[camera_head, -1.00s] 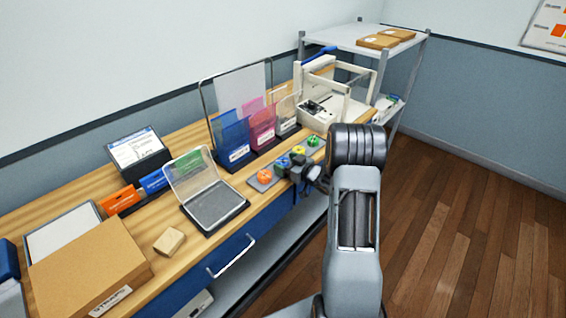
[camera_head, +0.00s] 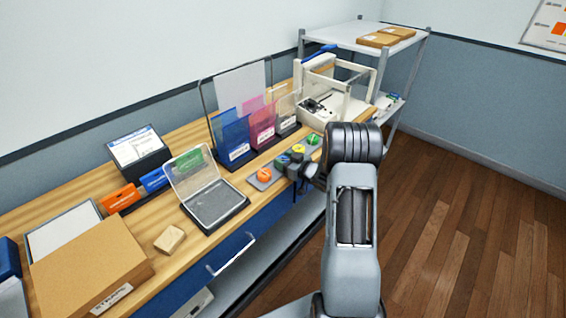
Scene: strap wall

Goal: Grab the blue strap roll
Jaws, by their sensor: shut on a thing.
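Small coloured strap rolls sit in a row on a grey holder (camera_head: 254,183) at the bench's front edge. The blue strap roll (camera_head: 281,160) is between the orange roll (camera_head: 264,174) and the yellow roll (camera_head: 298,149). The green roll (camera_head: 313,140) is at the far right end. My gripper (camera_head: 287,165) reaches in from the right and is shut at the blue roll. The dark gripper body hides part of the blue roll, and its fingertips are too small to see clearly. I cannot tell whether the roll is lifted off the holder.
An open clear-lidded case (camera_head: 212,203) stands left of the rolls. Blue and pink clear bins (camera_head: 236,140) stand behind them. A cream frame machine (camera_head: 335,95) is at the back right. A cardboard box (camera_head: 90,265) is at the front left. The wood floor at right is clear.

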